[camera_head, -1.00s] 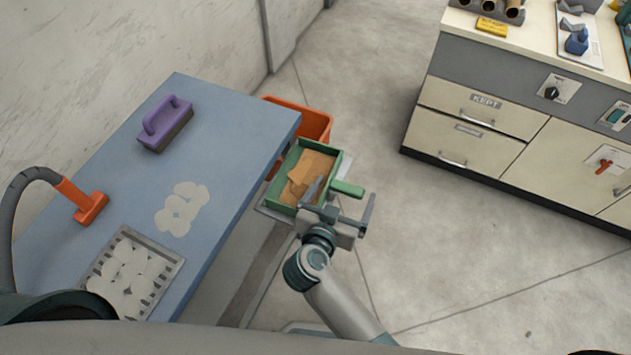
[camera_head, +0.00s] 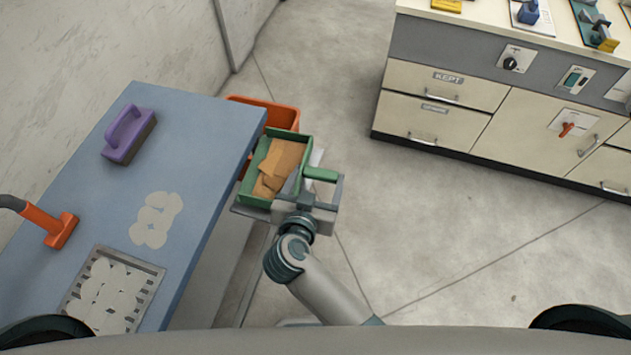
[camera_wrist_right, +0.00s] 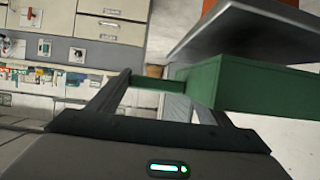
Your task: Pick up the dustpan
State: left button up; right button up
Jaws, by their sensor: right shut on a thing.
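The green dustpan (camera_head: 262,196) is a shallow tray with brown scraps (camera_head: 277,165) in it, beside the right edge of the blue table. Its short green handle (camera_head: 321,174) points right. My right gripper (camera_head: 317,184) is shut on this handle. In the right wrist view the green handle (camera_wrist_right: 158,84) runs between the two fingers, and the tray's green side (camera_wrist_right: 262,88) fills the right. The dustpan is over or on a grey ledge (camera_head: 248,212); I cannot tell whether it touches it. My left gripper is not in view.
An orange bin (camera_head: 283,115) stands behind the dustpan. The blue table (camera_head: 195,125) holds a purple brush (camera_head: 129,134), an orange hose nozzle (camera_head: 60,229) and a grate (camera_head: 152,268). A cream cabinet (camera_head: 440,93) stands at the back right. Open floor (camera_head: 440,230) lies between.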

jog(key=shift+r, duration=0.95)
jog(key=s+d+r, duration=0.6)
jog(key=d+r, duration=0.1)
jog(key=d, duration=0.2)
jog(key=shift+s+d, duration=0.3)
jog(key=shift+o, duration=0.6)
jog(key=shift+c, duration=0.6)
jog(key=w+d+r+m+g+h, duration=0.1)
jog(key=w+d+r+m+h, duration=0.1)
jog(key=w+d+r, duration=0.5)
jog(key=shift+w+d+r+m+h, duration=0.25)
jog(key=shift+d+r+m+h, duration=0.2)
jog(key=shift+d+r, duration=0.65)
